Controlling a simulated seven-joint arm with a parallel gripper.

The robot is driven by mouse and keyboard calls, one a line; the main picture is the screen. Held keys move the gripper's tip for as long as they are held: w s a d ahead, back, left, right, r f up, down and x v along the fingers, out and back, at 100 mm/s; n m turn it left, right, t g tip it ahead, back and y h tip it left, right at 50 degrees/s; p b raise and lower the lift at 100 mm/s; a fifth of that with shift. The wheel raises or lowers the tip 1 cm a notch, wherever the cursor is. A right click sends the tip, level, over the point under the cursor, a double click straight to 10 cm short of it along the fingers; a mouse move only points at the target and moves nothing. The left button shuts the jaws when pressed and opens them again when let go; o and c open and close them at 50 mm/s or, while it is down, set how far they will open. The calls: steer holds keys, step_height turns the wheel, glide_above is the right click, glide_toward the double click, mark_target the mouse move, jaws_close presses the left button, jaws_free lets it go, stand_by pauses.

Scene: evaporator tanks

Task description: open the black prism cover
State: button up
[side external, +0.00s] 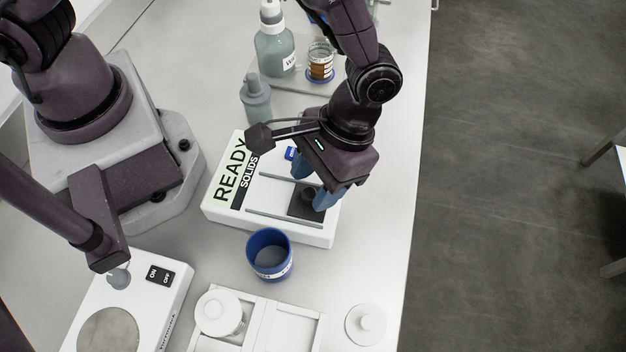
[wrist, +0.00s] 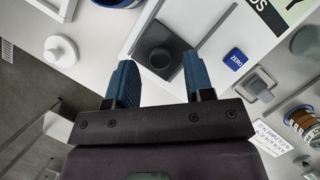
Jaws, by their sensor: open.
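The black prism cover (side external: 294,210) is a dark square plate with a round raised knob. It lies flat between two rails on top of the white instrument (side external: 285,230) with the READY SOLIDS display. In the wrist view the cover (wrist: 160,37) shows just beyond my fingertips. My gripper (side external: 309,193) points down over the cover with its blue fingers apart. In the wrist view my gripper (wrist: 158,66) is open and empty, with the knob between the lines of its two fingers. Whether a finger touches the knob is unclear. The right finger hides part of the cover in the side view.
A blue cup (side external: 270,235) stands just in front of the instrument. A white tray (side external: 282,305) with a lidded jar, a loose round lid (side external: 366,325) and an ON/OFF device (side external: 160,300) are nearer. Bottles (side external: 273,50) stand behind. The bench is clear to the right.

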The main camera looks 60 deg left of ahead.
mark_target(265, 201)
steer(key=shift+s+f, duration=0.3)
steer(key=shift+f, duration=0.3)
jaws_close()
steer(key=shift+s+a, duration=1.95)
steer(key=shift+a, duration=0.1)
jaws_free()
